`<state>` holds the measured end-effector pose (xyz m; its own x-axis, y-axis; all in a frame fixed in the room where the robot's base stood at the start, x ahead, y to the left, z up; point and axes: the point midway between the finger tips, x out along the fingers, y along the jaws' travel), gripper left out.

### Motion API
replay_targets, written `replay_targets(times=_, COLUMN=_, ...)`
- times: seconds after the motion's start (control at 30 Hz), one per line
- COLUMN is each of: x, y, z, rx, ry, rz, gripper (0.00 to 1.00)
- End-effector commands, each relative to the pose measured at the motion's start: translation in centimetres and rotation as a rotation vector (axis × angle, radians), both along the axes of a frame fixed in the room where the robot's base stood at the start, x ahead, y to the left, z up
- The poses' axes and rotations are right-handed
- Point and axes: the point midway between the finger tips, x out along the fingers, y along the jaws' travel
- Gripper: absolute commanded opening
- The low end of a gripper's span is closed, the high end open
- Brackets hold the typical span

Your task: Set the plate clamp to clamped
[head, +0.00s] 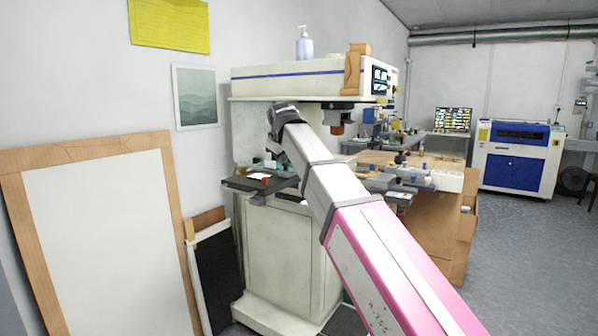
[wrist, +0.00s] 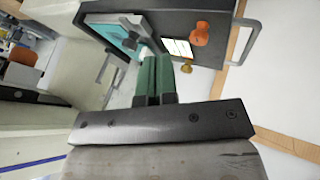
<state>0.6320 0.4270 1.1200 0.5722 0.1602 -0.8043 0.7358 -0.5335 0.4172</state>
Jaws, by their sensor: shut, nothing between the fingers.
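The pad printer (head: 290,245) is a tall cream machine with a dark work platform (head: 240,184) at its front left. The wrist view shows the dark platform (wrist: 190,70) with a teal part (wrist: 112,36), a white card (wrist: 178,48), an orange knob (wrist: 200,34) and a small brass knob (wrist: 187,67). A grey lever-like part (wrist: 136,26) lies just past my fingertips. I cannot tell which part is the plate clamp or its setting. My gripper (wrist: 153,58) has green fingers, shut and empty, over the platform's edge. In the head view it is mostly hidden behind my arm.
A wooden-framed white board (head: 95,230) and a dark framed panel (head: 213,270) lean on the left wall. A wooden bench (head: 440,220) with several small items stands to the right. The floor (head: 525,260) at the right is clear.

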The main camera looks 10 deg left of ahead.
Motion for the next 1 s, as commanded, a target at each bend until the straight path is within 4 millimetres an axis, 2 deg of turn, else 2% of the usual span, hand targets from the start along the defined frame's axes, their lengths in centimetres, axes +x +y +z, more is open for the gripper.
replay_targets(times=0.17, x=-0.4, y=0.7, z=1.1, rx=-0.001, ry=-0.011, rz=0.015, gripper=0.00)
replay_targets(times=0.57, x=-0.2, y=0.7, z=0.9, rx=-0.002, ry=-0.010, rz=0.014, gripper=0.00)
replay_targets(times=0.73, x=0.9, y=1.0, z=-0.5, rx=-0.002, ry=-0.009, rz=0.014, gripper=0.00)
replay_targets(times=1.0, x=3.6, y=1.8, z=-4.3, rx=-0.002, ry=-0.009, rz=0.014, gripper=0.00)
